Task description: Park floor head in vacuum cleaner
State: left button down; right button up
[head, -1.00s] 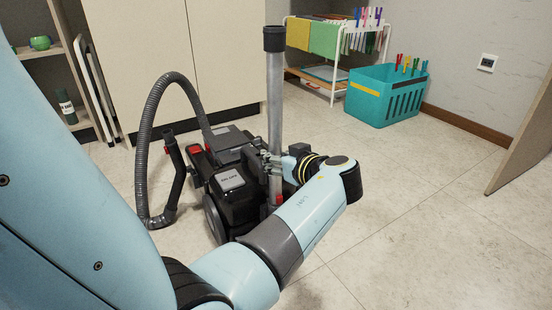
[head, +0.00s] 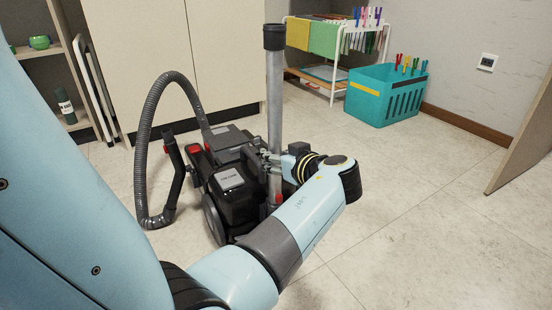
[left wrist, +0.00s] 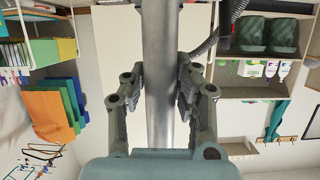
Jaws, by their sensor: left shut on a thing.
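The vacuum cleaner (head: 233,190) is a black canister with a grey lid and red parts, standing on the floor in the head view. A grey metal tube (head: 274,95) with a black top collar stands upright at its right side. My left gripper (head: 271,160) is shut on this tube, low down. In the left wrist view the tube (left wrist: 158,60) runs between the two fingers (left wrist: 160,90). The floor head at the tube's lower end is hidden behind my left arm and the canister. My right gripper is not in view.
A corrugated hose (head: 143,140) loops left of the cleaner to a black handle (head: 175,175). Cabinet doors (head: 150,60) stand behind. A teal basket (head: 385,97) and a drying rack (head: 334,75) stand at the back right. The floor at right is clear.

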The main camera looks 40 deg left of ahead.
pick_arm(q)
jog(key=shift+f, duration=0.45)
dwell(0.7)
jog(key=c, duration=1)
grip_release()
jog(key=shift+o, duration=0.2)
jog(key=shift+f, duration=0.1)
